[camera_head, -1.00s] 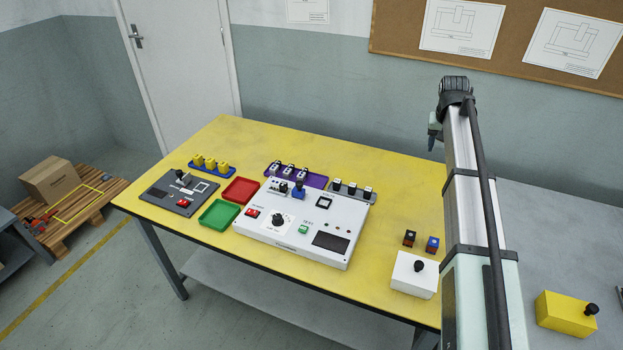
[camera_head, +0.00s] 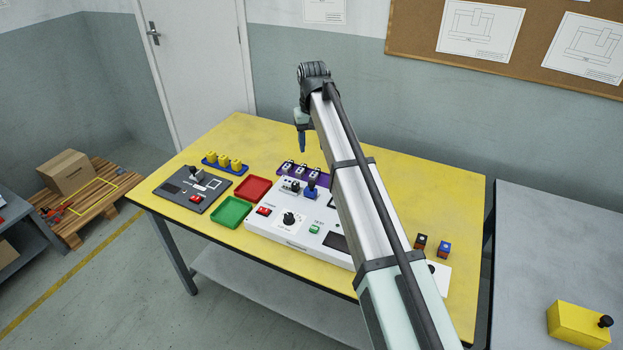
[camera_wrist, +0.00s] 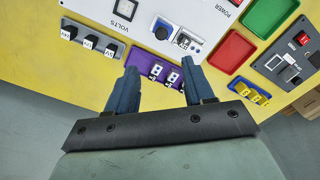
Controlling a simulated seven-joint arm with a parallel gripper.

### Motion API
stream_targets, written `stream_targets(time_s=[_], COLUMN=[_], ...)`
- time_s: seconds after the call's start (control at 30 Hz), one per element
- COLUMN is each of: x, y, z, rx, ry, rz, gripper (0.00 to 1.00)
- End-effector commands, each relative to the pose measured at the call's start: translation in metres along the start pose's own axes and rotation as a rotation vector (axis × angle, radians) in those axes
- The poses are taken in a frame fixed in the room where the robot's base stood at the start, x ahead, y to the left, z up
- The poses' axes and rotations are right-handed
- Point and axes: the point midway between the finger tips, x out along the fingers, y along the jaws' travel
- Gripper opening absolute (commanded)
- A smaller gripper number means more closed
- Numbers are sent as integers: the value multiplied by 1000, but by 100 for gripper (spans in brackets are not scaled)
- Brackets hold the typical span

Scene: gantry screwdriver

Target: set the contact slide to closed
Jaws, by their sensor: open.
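My gripper (camera_head: 302,142) hangs in the air above the far side of the yellow table, near the purple tray. In the wrist view its two blue fingers (camera_wrist: 159,66) are spread with nothing between them. The white panel (camera_head: 268,225) has a small inset with a light fitting (camera_head: 291,186) and a blue-based black knob (camera_head: 311,191). These also show beyond the fingertips in the wrist view, the fitting (camera_wrist: 187,40) beside the knob (camera_wrist: 163,30). I cannot tell which part is the contact slide. My arm hides the panel's right part in the head view.
A purple tray (camera_wrist: 143,58) with small blocks lies behind the panel. Red (camera_head: 252,188) and green (camera_head: 231,212) trays and a dark grey panel (camera_head: 178,184) are to the left. A blue holder with yellow pieces (camera_head: 224,162) stands behind. The table's right rear is bare.

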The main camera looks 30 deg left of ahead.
Motion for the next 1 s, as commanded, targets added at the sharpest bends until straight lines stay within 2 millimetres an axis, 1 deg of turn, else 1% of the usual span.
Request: stream_targets(time_s=[0.03,0.17,0.27,0.7,0.8,1.0], x=[2,11,25,101,114,132], y=[-3,-3,-3,-3,-3,-3], z=[0,1,1,1,1,1], rx=[-4,-5,-5,-4,-4,-4], ry=[-2,-3,-3,-2,-3,-2], rz=[-1,-1,-1,-1,-1,-1], gripper=[52,52,52,52,52,52])
